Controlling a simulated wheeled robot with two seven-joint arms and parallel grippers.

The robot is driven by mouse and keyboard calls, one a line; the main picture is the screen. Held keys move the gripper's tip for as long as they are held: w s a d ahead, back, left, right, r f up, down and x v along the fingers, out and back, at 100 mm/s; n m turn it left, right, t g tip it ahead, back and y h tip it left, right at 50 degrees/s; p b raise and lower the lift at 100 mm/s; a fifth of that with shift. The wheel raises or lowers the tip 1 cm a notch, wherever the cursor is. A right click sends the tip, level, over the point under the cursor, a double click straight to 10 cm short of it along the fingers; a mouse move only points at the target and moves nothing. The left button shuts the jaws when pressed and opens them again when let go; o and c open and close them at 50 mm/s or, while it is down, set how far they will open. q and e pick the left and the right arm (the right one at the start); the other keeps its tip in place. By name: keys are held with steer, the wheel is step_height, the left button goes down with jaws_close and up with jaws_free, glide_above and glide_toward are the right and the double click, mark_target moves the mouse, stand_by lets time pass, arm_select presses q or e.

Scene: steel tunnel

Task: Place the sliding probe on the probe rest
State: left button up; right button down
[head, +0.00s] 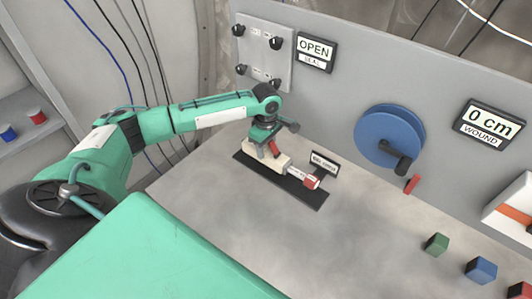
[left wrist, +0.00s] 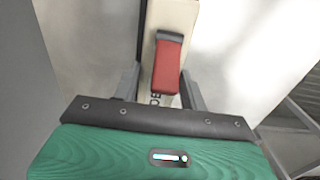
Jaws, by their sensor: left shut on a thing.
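The sliding probe (head: 260,161) has a cream body, a red trigger and a silver neck ending in a red tip (head: 311,182). My left gripper (head: 266,150) is shut on its body from above. The probe lies along a long black mat (head: 313,200), probably the probe rest; I cannot tell whether it touches it or hovers just above. In the left wrist view the cream body (left wrist: 175,18) with its red trigger (left wrist: 167,65) runs between my two grey fingers (left wrist: 160,88). My right gripper is not in view.
A small sign (head: 325,163), too small to read, stands behind the mat. On the back panel are an OPEN seal display (head: 315,51), a blue reel (head: 385,132) and a 0 cm wound display (head: 489,124). Green (head: 437,243) and blue (head: 481,270) blocks sit at right. The middle bench is clear.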

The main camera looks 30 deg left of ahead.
mark_target(266, 150)
arm_select(q)
step_height(266, 150, down, 4)
steer(key=shift+r, duration=0.15)
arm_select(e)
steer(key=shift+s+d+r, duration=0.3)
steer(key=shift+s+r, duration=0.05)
arm_select(q)
steer(key=shift+p, duration=0.3)
steer(key=o, duration=1.3)
steer(key=shift+c, duration=0.2)
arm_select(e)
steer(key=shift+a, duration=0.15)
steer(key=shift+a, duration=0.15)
